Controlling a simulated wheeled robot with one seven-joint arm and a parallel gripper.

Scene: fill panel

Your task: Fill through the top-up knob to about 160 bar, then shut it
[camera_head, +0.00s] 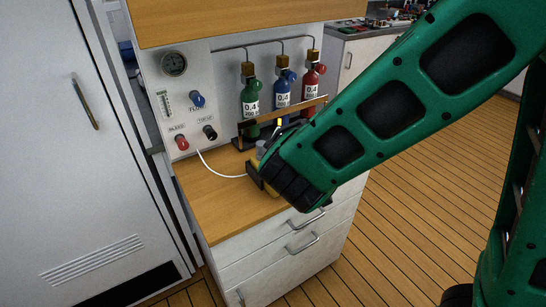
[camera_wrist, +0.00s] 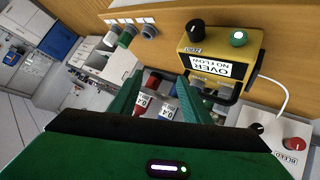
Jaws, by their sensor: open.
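The white panel (camera_head: 150,75) stands at the left in the head view. The black top-up knob (camera_head: 209,132) is at its lower right, beside the red bleed knob (camera_head: 182,142). The round gauge (camera_head: 174,64) is at its top; its reading is too small to tell. The blue flow knob (camera_head: 197,99) is in the middle. In the wrist view a black knob (camera_wrist: 257,128) and the red bleed knob (camera_wrist: 292,143) show at the lower right. My gripper (camera_wrist: 156,93) is open and empty, apart from the knobs. My arm partly hides it in the head view.
Green (camera_head: 250,97), blue (camera_head: 283,92) and red (camera_head: 311,84) cylinders stand behind a wooden rail. A yellow box (camera_wrist: 215,45) reading "OVER NO FLOW" is close to my gripper, with a white cable (camera_wrist: 284,85). The counter's front left (camera_head: 205,195) is clear.

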